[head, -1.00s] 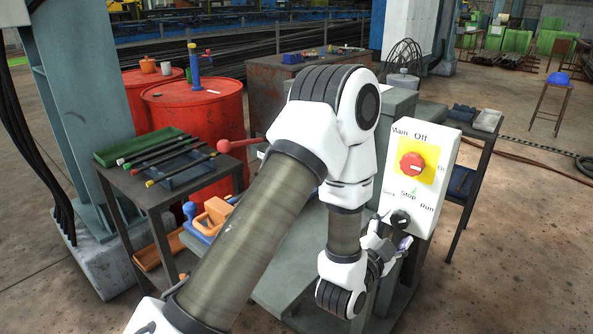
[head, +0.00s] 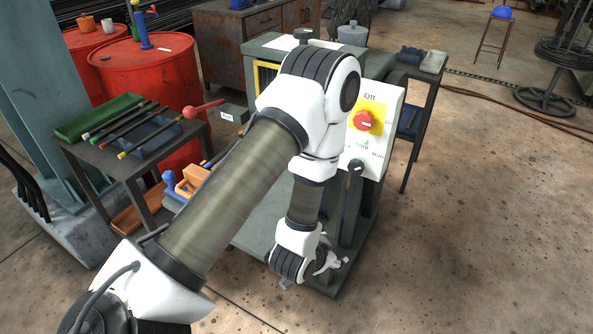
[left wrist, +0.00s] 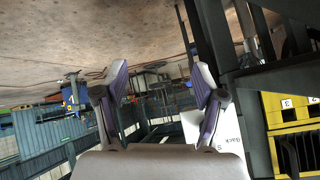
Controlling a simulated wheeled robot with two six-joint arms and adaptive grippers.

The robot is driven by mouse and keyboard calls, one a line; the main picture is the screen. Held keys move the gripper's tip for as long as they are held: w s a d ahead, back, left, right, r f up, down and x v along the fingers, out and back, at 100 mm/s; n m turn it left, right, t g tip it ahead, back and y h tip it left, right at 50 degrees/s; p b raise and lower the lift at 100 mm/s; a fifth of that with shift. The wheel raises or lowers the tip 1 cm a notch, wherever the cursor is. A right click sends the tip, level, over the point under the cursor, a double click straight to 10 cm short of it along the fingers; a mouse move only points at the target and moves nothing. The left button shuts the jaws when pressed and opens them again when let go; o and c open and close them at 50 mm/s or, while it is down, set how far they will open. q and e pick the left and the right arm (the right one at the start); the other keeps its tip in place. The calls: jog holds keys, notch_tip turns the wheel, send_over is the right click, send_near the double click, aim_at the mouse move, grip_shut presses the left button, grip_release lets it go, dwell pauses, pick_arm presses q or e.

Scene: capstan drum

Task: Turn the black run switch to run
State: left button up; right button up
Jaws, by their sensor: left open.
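The black run switch (head: 356,168) is a small round knob low on the white control box (head: 388,110), below a red main switch on a yellow plate (head: 364,121). Small lettering surrounds it; which mark the black knob points to is too small to tell. My left gripper (head: 336,264) is below and left of the box, apart from the black switch. In the left wrist view my left gripper (left wrist: 160,72) is open with nothing between its fingers. Part of the white box with lettering (left wrist: 200,130) shows behind the right finger. My right gripper is out of view.
A grey machine stand carries the control box. To the left are a side table with a green tray (head: 99,117) and rods, and red drums (head: 150,90). A dark side table (head: 425,85) stands behind the box.

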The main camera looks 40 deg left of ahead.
pick_arm(q)
jog(key=s+d+f+n+g+h+p, duration=0.1)
jog(key=s+g+p, duration=0.5)
jog(key=s, duration=0.9)
jog(key=shift+d+f+n+g+p, duration=0.3)
jog(key=shift+d+f+n+g, duration=0.1)
jog(key=shift+d+f+n, duration=0.35)
